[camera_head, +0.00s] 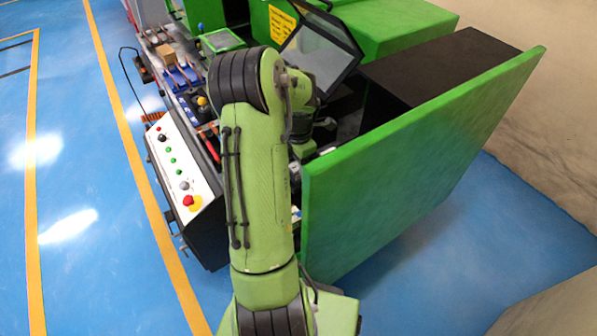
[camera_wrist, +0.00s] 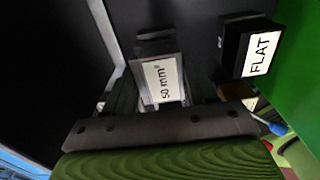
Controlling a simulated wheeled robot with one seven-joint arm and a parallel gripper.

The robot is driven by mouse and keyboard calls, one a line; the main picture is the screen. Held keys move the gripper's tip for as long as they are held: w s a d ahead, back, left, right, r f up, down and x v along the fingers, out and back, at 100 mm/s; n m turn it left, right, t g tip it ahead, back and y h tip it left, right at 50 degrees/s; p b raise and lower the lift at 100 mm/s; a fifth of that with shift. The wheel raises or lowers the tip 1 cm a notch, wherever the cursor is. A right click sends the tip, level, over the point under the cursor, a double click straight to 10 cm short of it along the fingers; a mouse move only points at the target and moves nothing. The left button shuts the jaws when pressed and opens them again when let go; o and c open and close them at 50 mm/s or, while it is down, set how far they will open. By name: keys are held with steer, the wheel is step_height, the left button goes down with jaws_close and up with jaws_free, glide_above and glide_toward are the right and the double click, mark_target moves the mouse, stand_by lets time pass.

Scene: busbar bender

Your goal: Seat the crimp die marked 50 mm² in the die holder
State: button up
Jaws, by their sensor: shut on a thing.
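In the wrist view the crimp die (camera_wrist: 146,83) shows a white label reading 50 mm². It sits between the fingers of my gripper (camera_wrist: 158,92), which is shut on it. A dark block part shows just beyond the die's upper edge; I cannot tell whether it belongs to the die or to something behind it. I cannot make out the die holder in either view. In the head view my arm and the machine's panels hide the gripper's fingers and the die.
A dark block labelled FLAT (camera_wrist: 233,48) stands close to the right of the die. A green panel (camera_head: 420,160) rises to the right of my arm. A control panel (camera_head: 178,165) with buttons lies left, a tilted screen (camera_head: 322,55) behind. Blue floor is open at left.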

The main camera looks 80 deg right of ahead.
steer(key=shift+r, duration=0.45)
steer(key=shift+r+p, duration=2.05)
steer(key=shift+r, duration=0.45)
steer(key=shift+r, duration=0.1)
